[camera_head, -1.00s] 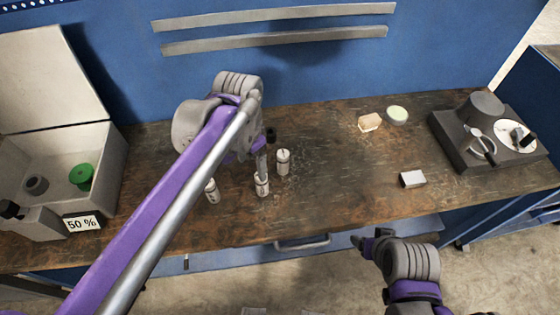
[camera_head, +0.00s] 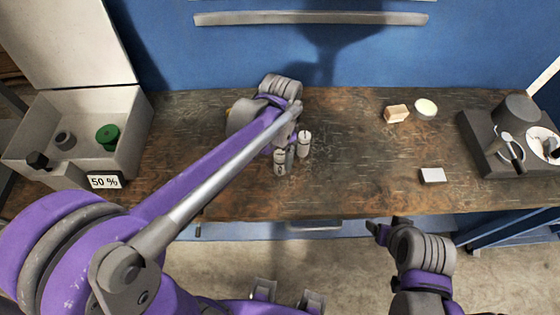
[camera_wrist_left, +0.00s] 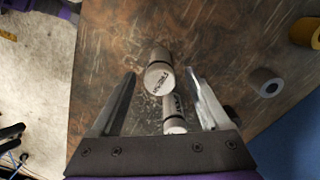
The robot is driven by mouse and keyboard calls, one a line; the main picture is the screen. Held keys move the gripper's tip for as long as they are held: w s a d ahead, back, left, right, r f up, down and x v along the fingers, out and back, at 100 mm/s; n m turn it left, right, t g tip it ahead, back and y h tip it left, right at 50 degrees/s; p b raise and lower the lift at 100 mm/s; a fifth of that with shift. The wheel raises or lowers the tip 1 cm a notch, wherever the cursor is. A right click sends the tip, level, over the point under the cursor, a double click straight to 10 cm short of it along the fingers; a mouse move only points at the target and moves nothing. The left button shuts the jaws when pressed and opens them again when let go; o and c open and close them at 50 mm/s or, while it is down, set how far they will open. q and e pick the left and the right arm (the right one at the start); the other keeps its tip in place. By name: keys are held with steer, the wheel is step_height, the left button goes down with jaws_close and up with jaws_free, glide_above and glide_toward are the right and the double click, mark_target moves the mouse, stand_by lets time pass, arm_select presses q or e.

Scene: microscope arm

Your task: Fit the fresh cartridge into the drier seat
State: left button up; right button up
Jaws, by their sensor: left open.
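Two small white cylinders with dark lettering stand on the bench, one (camera_head: 304,143) behind and right of the other (camera_head: 280,162). In the left wrist view, the cylinder ahead of the fingertips (camera_wrist_left: 159,77) has lettering that seems to read FRESH; another (camera_wrist_left: 175,123), partly cut off by the gripper, seems to end in ENT. My left gripper (camera_wrist_left: 161,88) is open around this pair, with visible gaps beside the FRESH cylinder. In the head view its fingers (camera_head: 291,155) are low at the cylinders. My right gripper (camera_head: 382,230) hangs before the bench, its jaws unclear. I cannot identify the drier seat for certain.
An open white box (camera_head: 130,130) at left holds a green knob-like piece (camera_head: 107,137) and a grey ring (camera_head: 64,140); a 50 % display (camera_head: 104,181) is in front. A dark tray (camera_head: 480,150) stands at right.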

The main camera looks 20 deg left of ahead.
arm_select(q)
steer(key=shift+f, duration=0.4)
jaws_close()
steer(key=shift+r, duration=0.1)
